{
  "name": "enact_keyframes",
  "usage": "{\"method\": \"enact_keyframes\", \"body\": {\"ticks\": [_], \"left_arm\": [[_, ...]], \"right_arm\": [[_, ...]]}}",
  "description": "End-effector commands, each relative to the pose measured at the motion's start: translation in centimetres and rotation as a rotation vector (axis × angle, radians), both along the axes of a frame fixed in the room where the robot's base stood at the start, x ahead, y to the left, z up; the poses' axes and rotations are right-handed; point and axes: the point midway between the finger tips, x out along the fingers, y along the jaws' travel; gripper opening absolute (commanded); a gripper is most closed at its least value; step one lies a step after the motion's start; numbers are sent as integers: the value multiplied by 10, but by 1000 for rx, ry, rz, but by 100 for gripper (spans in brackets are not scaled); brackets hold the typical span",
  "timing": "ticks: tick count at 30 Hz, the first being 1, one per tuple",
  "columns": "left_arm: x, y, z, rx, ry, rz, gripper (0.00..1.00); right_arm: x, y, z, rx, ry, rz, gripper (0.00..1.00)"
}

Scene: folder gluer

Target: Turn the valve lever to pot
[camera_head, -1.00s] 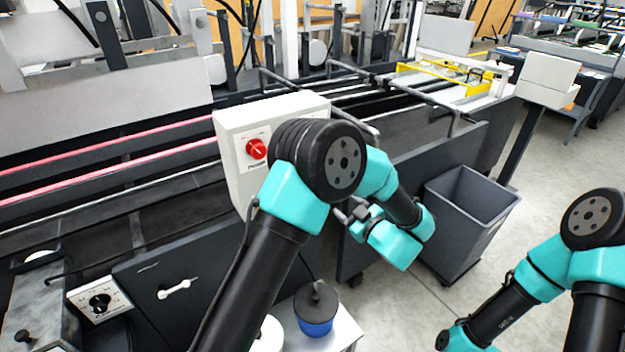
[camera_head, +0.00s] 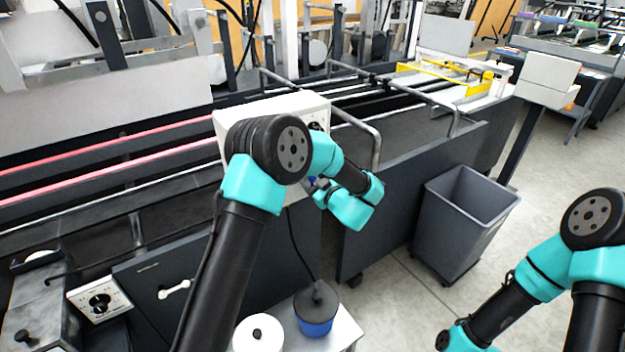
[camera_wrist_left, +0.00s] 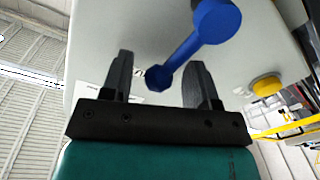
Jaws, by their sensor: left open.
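The blue valve lever (camera_wrist_left: 190,45) sticks out from the white control box in the left wrist view, running from a round hub at the upper right down to a knobbed end. My left gripper (camera_wrist_left: 160,63) is open. Its two dark fingers stand on either side of the lever's knobbed end, with space on both sides, and I see no contact. In the head view my left gripper (camera_head: 314,183) is at the right side of the box, largely hidden by my arm; only a bit of blue shows there. My right gripper is out of the head view.
The white control box (camera_head: 270,105) stands at the machine's edge, partly covered by my left arm. A yellow knob (camera_wrist_left: 267,86) is on it. A grey bin (camera_head: 470,215), a blue pot (camera_head: 316,318) with a dark lid and a white container (camera_head: 258,335) are below.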

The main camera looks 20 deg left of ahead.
Motion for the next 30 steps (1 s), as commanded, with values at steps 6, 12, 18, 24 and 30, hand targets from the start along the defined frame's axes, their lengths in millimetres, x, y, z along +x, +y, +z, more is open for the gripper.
{"method": "enact_keyframes", "body": {"ticks": [6, 12, 18, 24, 30], "left_arm": [[4, 5, 0, 1, -1, 0, 54], [4, 5, 0, 0, 0, 0, 51], [3, 5, 0, 0, 0, 0, 31], [4, 5, 0, 0, 0, 0, 12], [4, 4, 0, 0, 0, -1, 0]], "right_arm": [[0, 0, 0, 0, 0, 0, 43], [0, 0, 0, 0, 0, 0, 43], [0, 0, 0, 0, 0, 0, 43], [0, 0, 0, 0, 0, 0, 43], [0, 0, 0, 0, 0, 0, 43]]}}
